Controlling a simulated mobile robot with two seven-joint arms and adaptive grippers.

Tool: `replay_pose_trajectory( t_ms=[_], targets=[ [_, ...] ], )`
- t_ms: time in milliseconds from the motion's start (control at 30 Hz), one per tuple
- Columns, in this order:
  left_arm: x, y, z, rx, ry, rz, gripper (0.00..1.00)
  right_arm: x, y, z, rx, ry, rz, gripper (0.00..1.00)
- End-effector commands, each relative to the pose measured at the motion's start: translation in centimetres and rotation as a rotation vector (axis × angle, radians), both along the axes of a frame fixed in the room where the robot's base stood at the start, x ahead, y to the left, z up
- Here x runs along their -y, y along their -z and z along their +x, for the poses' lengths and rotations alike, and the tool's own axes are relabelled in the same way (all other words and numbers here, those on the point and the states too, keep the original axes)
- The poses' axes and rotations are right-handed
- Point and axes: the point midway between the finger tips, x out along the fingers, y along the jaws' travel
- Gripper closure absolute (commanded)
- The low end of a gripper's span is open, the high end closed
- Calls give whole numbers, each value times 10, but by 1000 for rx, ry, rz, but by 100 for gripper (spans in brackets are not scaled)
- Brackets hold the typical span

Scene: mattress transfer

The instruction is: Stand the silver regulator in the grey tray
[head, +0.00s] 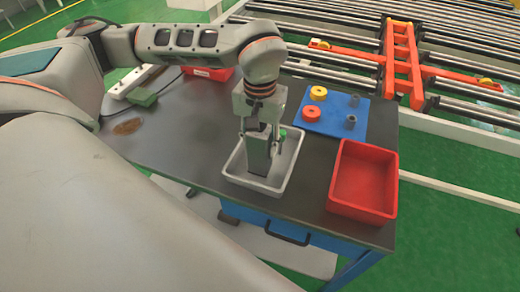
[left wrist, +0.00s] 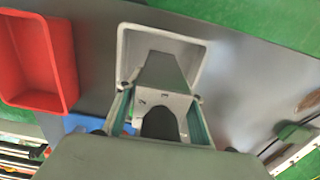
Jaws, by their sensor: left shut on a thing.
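The silver regulator (head: 257,160) is a grey block held upright below my left gripper (head: 262,133), which is shut on its upper part. In the left wrist view the regulator (left wrist: 164,72) lies between the two fingers of the left gripper (left wrist: 158,112). The grey tray (head: 232,176) is a shallow bin on the dark table, and the regulator is within its outline in both views. The tray also shows in the left wrist view (left wrist: 203,52). I cannot tell whether the regulator's lower end touches the tray floor. My right gripper is not in view.
An empty red bin (head: 362,180) stands right of the tray. Behind it, a blue board (head: 325,122) carries yellow, red and grey parts. Another red bin (head: 207,73) and a green block (head: 142,97) are at the back left. The table (head: 175,135) is mostly clear left of the tray.

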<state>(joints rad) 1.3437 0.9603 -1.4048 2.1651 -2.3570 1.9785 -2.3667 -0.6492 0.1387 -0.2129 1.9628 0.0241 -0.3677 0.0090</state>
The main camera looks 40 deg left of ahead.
Motion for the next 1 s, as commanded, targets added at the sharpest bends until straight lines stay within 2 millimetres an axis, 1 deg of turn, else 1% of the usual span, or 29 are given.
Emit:
replay_pose_trajectory(
  t_ms=[33, 133, 567, 600, 633, 1000],
  targets=[
    [0, 8, -1, -3, 0, -1, 100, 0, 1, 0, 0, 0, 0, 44],
    [0, 18, 0, -1, 0, 0, 100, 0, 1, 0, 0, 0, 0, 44],
    [0, 23, 1, 1, -1, -1, 100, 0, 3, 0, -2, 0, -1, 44],
    [0, 23, 0, -1, -1, 0, 53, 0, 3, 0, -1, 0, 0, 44],
    [0, 23, 0, -1, -1, 0, 46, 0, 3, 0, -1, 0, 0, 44],
    [0, 22, 0, -1, -1, 0, 46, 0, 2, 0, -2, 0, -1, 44]
  ],
)
